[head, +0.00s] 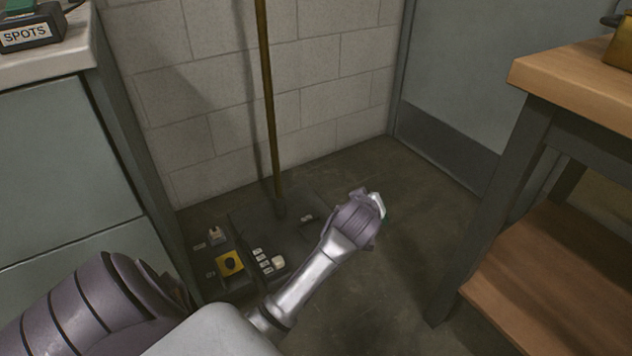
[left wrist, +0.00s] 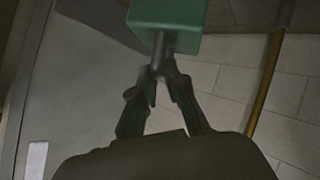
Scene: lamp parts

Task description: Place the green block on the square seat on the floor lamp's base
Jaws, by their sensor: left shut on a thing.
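The green block (left wrist: 165,15) is at the top of the left wrist view, with a grey stem below it. My left gripper (left wrist: 160,80) is shut on that stem. In the head view my left arm reaches in low over the floor, and its wrist (head: 352,222) hides most of the gripper and block. The floor lamp's brass pole (head: 268,110) rises from a dark base (head: 262,225) by the wall, left of my wrist. I cannot tell which part is the square seat. My right gripper is out of view.
A grey cabinet (head: 60,170) stands left, with a box labelled SPOTS (head: 30,38) on its top. A wooden table (head: 575,85) with a lower shelf (head: 555,275) stands right. A block wall is behind the pole. Floor right of my wrist is clear.

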